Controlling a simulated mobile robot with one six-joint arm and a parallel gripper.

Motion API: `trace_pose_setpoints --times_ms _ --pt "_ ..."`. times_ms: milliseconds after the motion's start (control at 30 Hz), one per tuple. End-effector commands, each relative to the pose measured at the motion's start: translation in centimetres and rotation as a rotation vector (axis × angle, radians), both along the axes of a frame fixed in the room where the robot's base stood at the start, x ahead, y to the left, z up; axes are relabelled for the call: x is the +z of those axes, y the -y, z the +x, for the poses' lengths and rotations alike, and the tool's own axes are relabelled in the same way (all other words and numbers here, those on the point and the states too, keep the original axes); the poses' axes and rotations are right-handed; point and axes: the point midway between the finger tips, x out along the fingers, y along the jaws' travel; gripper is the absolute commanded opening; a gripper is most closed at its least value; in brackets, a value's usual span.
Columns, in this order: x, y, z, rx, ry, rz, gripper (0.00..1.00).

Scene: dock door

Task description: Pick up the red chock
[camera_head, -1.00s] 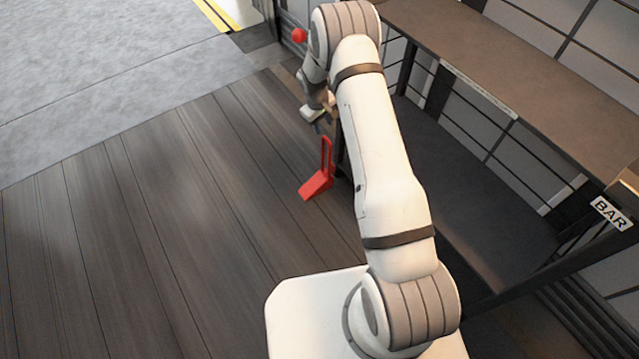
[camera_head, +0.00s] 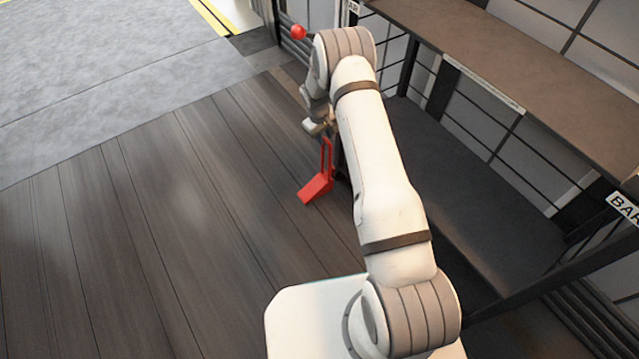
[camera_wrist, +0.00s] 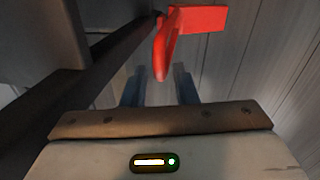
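The red chock (camera_head: 316,188) stands on the dark plank floor, its thin upright handle loop (camera_head: 326,155) rising beside the rack's post. In the head view my gripper (camera_head: 318,129) is just above the top of the handle, its fingers partly hidden by my wrist. In the wrist view the chock's block (camera_wrist: 200,19) is at the top, with the handle reaching toward the camera. There my gripper (camera_wrist: 160,78) is open, its two bluish fingers apart, and the handle's end appears between them. I cannot tell whether they touch.
A dark rack with a brown top shelf (camera_head: 500,45) and a lower shelf (camera_head: 470,170) stands close on the right, its post near the handle. A red ball (camera_head: 298,32) is beyond my arm. The plank floor (camera_head: 170,220) to the left is clear.

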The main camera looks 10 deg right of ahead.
Motion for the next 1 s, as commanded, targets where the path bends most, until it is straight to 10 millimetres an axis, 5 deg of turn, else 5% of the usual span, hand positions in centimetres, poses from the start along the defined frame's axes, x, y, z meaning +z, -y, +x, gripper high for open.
trace_pose_setpoints --times_ms 300,1000 --pt "0.01 -0.01 -0.01 0.000 0.000 0.000 0.00" --pt "-0.01 -0.02 -0.04 0.000 -0.001 0.000 0.00"
